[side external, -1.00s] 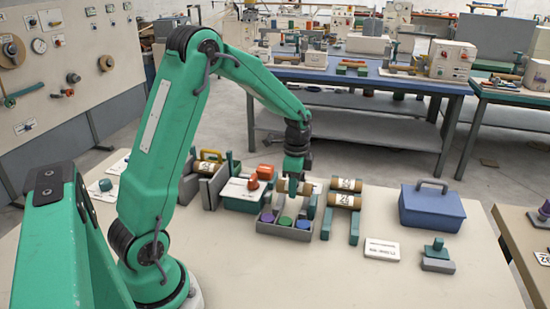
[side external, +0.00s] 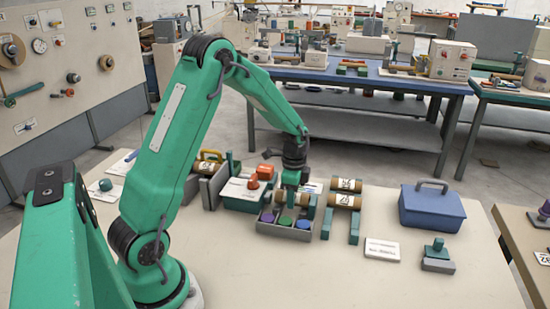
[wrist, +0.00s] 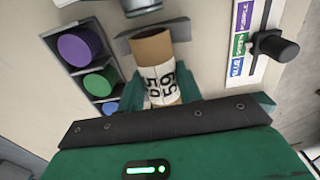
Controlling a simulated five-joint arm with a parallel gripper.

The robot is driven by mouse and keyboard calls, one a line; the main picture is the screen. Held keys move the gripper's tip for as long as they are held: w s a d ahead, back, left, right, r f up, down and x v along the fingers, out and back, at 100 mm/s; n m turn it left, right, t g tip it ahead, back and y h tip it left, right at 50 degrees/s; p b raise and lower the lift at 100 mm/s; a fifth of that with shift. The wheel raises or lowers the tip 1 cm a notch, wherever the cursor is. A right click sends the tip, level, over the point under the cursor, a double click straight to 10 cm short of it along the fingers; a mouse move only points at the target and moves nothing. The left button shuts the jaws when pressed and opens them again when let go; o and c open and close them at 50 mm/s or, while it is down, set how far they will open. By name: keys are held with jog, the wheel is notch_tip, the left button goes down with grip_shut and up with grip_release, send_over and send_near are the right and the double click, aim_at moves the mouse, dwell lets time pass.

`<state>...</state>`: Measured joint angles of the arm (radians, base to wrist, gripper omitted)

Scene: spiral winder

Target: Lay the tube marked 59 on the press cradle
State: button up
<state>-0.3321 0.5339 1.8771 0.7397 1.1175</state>
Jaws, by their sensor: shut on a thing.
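The tube marked 59 (wrist: 160,75) is a brown cardboard roll with a white label, seen large in the wrist view with one open end showing. My gripper (side external: 292,190) is shut on it, low behind the grey tray of coloured discs in the side view. Teal parts (wrist: 132,96) show beside and beneath the tube in the wrist view. I cannot tell whether they belong to the press cradle or whether the tube touches them. My gripper's body hides the tube's near end.
The grey disc tray (side external: 285,231) holds purple, green and blue discs. A rack (side external: 326,222) to its right carries two more brown tubes. A card with colour names (wrist: 240,40) and a black knob (wrist: 276,47) lie beside the held tube. A blue toolbox (side external: 432,208) stands farther right.

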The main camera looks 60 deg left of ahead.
jog(key=shift+f, duration=0.6)
jog(key=o, duration=1)
jog(key=shift+c, duration=0.2)
jog(key=shift+r, duration=0.15)
notch_tip(320, 180, up, 13)
jog(key=shift+w+d, duration=0.1)
dwell(0.5)
